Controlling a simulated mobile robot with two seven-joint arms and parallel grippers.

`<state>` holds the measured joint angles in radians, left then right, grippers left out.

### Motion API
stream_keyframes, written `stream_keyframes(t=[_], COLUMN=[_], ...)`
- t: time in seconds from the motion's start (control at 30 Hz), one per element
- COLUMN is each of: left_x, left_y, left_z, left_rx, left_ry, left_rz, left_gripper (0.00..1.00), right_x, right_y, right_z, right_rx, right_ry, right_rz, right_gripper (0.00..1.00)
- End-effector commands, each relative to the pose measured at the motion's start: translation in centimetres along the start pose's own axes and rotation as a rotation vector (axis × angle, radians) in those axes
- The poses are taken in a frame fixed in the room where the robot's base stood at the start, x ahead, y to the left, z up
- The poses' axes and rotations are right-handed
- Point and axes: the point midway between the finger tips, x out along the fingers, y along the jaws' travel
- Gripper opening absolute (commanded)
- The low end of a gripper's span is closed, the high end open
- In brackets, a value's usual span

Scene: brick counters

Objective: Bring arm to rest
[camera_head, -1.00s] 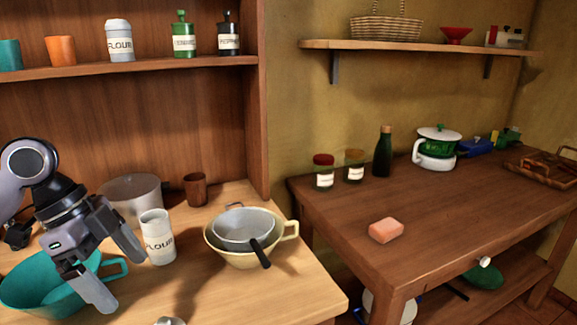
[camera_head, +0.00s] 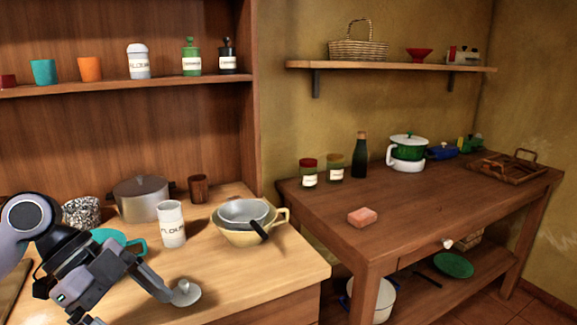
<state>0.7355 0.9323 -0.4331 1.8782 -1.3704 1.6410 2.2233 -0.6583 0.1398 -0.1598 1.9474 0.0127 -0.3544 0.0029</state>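My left gripper (camera_head: 128,306) is at the lower left, over the front of the light wooden counter (camera_head: 225,285). Its two fingers are spread apart, with nothing seen between them. One finger reaches close to a small metal lid with a knob (camera_head: 186,292) on the counter; I cannot tell whether they touch. A teal bowl (camera_head: 118,237) is partly hidden behind my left arm. My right gripper is out of the picture.
A pink block (camera_head: 362,217) lies on the darker table (camera_head: 430,210), whose front is mostly clear.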

Motion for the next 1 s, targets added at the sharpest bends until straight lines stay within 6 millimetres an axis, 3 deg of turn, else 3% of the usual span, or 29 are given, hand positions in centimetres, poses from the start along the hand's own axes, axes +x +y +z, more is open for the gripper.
stream_keyframes(t=[0.03, 0.2, 0.33, 0.47, 0.57, 0.77, 0.87, 1.0], left_x=[1.8, 5.5, 6.5, 6.7, 7.0, 10.2, 13.3, 18.7], left_y=[0.3, 0.8, 0.4, -0.9, -2.2, -3.1, -1.7, 3.0], left_z=[-1.4, -6.5, -9.4, -10.0, -8.5, -1.1, 3.8, 10.0], left_rx=[0.056, 0.214, 0.242, 0.166, 0.042, -0.326, -0.535, -0.794], left_ry=[0.111, 0.522, 0.827, 1.039, 1.111, 0.994, 0.82, 0.525], left_rz=[0.016, -0.047, -0.217, -0.468, -0.687, -1.065, -1.17, -1.184], left_gripper=[0.94, 0.94, 0.94, 0.94, 0.94, 0.94, 0.94, 0.94], right_x=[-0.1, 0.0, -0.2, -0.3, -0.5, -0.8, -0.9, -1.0], right_y=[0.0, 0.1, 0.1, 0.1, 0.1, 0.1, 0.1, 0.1], right_z=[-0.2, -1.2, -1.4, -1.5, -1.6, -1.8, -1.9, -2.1], right_rx=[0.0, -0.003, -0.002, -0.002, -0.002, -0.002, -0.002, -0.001], right_ry=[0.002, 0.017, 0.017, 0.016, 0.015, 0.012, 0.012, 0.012], right_rz=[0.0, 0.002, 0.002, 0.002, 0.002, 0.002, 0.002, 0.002], right_gripper=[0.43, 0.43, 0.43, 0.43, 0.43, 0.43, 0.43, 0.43])
